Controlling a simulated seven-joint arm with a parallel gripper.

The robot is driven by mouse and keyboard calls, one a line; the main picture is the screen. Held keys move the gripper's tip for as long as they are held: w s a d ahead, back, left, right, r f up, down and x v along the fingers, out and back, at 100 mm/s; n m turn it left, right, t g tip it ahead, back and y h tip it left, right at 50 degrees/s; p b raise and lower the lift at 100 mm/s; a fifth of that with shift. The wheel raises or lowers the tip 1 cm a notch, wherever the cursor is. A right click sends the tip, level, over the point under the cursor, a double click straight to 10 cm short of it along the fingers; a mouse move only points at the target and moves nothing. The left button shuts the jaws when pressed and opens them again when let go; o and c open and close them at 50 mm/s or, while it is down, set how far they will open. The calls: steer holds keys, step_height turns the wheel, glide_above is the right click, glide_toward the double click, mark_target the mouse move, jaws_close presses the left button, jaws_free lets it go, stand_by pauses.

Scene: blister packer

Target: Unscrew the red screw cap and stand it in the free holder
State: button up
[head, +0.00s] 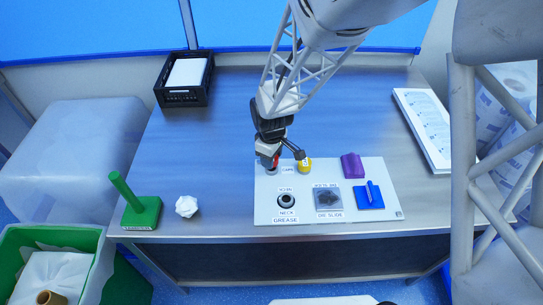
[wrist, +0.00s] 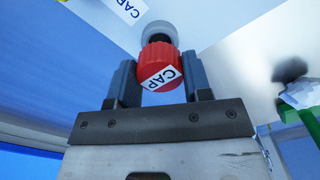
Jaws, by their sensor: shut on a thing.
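My gripper (head: 270,162) is shut on the red screw cap (head: 276,160), near the back left corner of the white board (head: 300,215). In the wrist view the red cap (wrist: 158,57), with a CAP label, sits between both fingers. A pale round ring with a dark centre (wrist: 158,27) shows just beyond the cap; I cannot tell whether they touch. A yellow cap (head: 304,165) stands on the board just right of my gripper, by a CAPS label. A black ring-shaped neck (head: 286,200) stands nearer the front, above the NECK GREASE label.
The board also carries a dark die slide square (head: 328,199), a purple block (head: 352,166) and a blue block (head: 369,196). A black tray (head: 184,78) is at the back. The table's left middle is clear.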

steer(key=shift+f, duration=1.2)
steer(key=o, duration=1.1)
steer(key=shift+r, duration=3.9)
